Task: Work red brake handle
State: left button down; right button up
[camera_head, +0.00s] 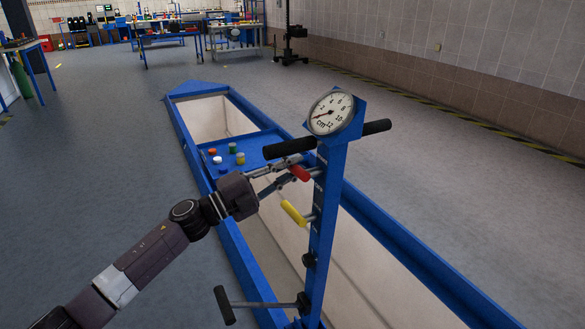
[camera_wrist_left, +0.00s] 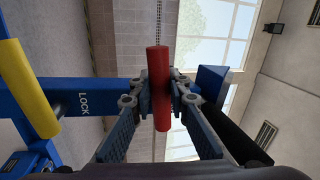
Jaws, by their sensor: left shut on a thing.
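The red brake handle (camera_head: 299,173) sticks out from the blue upright column (camera_head: 322,220) of the jack, below the round gauge. My left gripper (camera_head: 290,172) reaches it from the left and is shut on it. In the left wrist view the red handle (camera_wrist_left: 160,88) lies between the two fingers (camera_wrist_left: 160,92), with both its ends showing past them. The yellow handle (camera_head: 293,212) is just below it on the column, and it also shows at the left of the left wrist view (camera_wrist_left: 28,88). My right gripper is not in view.
A gauge (camera_head: 331,112) and a black crossbar (camera_head: 290,147) sit above the red handle. A black-gripped crank (camera_head: 224,305) is low on the column. Several coloured knobs (camera_head: 232,148) are on the blue platform behind. Blue rails (camera_head: 420,255) edge the pit.

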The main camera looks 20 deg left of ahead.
pick_arm(q)
jog(key=c, duration=1.8)
grip_release()
jog(key=v, duration=1.2)
